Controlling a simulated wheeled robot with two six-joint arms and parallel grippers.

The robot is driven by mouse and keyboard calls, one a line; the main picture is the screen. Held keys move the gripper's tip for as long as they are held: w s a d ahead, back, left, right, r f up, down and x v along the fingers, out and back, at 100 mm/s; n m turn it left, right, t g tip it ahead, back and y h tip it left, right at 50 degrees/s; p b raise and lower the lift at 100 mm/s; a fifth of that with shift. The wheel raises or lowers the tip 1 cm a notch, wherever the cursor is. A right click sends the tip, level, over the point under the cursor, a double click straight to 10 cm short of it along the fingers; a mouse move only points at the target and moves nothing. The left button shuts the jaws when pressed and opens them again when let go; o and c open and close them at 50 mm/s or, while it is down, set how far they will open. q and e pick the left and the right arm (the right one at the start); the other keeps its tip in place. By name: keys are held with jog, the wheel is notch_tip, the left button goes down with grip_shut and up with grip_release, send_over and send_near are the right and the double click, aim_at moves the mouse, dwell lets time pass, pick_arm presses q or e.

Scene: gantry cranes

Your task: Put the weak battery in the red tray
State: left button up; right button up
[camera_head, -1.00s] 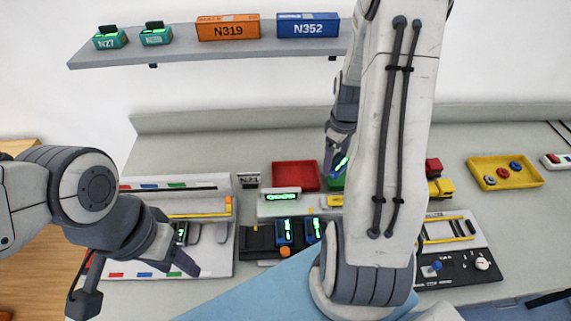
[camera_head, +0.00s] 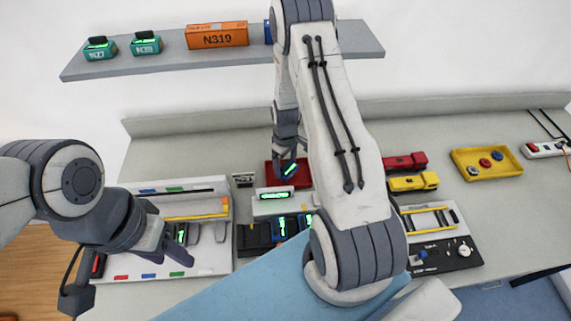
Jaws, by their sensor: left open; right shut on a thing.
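The red tray (camera_head: 304,182) lies on the bench near the middle, partly hidden by my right arm. My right gripper (camera_head: 288,164) is over the tray, shut on a dark blue battery (camera_head: 290,169) with a green lit display. I cannot tell whether the battery touches the tray floor. Two more blue batteries with green displays (camera_head: 280,227) stand in the black holder (camera_head: 254,240) in front, below a unit with a green readout (camera_head: 274,196). My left gripper (camera_head: 184,252) is open, low at the front left, close to the white panel.
A yellow tray (camera_head: 459,162) with round pieces is at the right. Red (camera_head: 405,161) and yellow (camera_head: 413,183) toy trucks stand right of my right arm. A shelf (camera_head: 180,62) at the back holds boxes and teal devices. A black control panel (camera_head: 446,256) is at front right.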

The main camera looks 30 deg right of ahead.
jog(key=shift+f, duration=0.6)
jog(key=shift+f, duration=0.25)
jog(key=o, duration=1.3)
jog(key=shift+r, duration=0.1)
